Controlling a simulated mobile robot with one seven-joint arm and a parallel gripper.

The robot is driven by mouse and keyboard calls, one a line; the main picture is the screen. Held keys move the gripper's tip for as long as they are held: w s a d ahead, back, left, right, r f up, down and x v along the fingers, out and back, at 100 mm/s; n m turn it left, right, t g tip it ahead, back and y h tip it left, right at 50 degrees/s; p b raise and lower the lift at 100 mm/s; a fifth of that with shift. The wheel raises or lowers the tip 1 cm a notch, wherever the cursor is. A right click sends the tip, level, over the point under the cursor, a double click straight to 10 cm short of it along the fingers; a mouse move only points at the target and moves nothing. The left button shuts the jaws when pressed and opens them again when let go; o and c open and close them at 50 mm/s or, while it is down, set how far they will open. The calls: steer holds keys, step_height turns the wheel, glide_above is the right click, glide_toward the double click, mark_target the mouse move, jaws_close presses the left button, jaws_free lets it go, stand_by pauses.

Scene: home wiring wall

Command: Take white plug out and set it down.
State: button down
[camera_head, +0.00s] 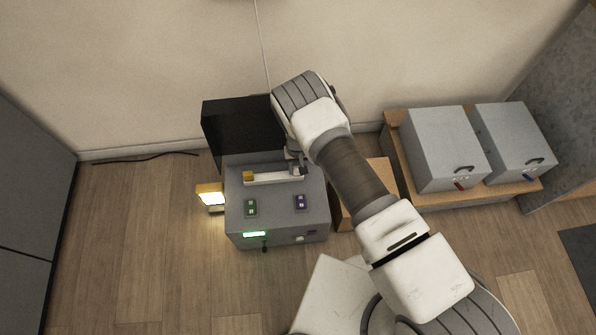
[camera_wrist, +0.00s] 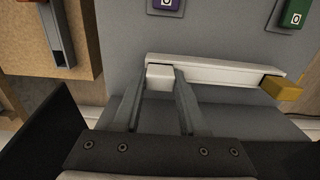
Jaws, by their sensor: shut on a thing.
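My gripper (camera_wrist: 160,88) is shut on a small white block (camera_wrist: 160,76) at one end of a long white bar (camera_wrist: 220,69). The bar lies along the top of a grey box (camera_wrist: 225,25) and has a yellow tip (camera_wrist: 283,87) at its other end. In the head view the bar (camera_head: 275,176) and its yellow tip (camera_head: 248,177) show on the box (camera_head: 277,207), with my gripper (camera_head: 295,160) at the bar's right end. A small whitish piece (camera_head: 299,238) sits on the box's front face. I cannot tell which white piece is the plug.
A green switch (camera_head: 251,207) and a purple switch (camera_head: 299,202) are on the box. A black panel (camera_head: 240,130) stands behind it, and a lit lamp (camera_head: 210,195) is at its left. Two grey cabinets (camera_head: 445,150) stand on a wooden platform at right. Floor at left is mostly clear.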

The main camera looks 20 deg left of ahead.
steer(key=shift+r, duration=0.15)
steer(key=shift+r+p, duration=1.65)
steer(key=shift+r, duration=0.9)
steer(key=shift+r, duration=0.1)
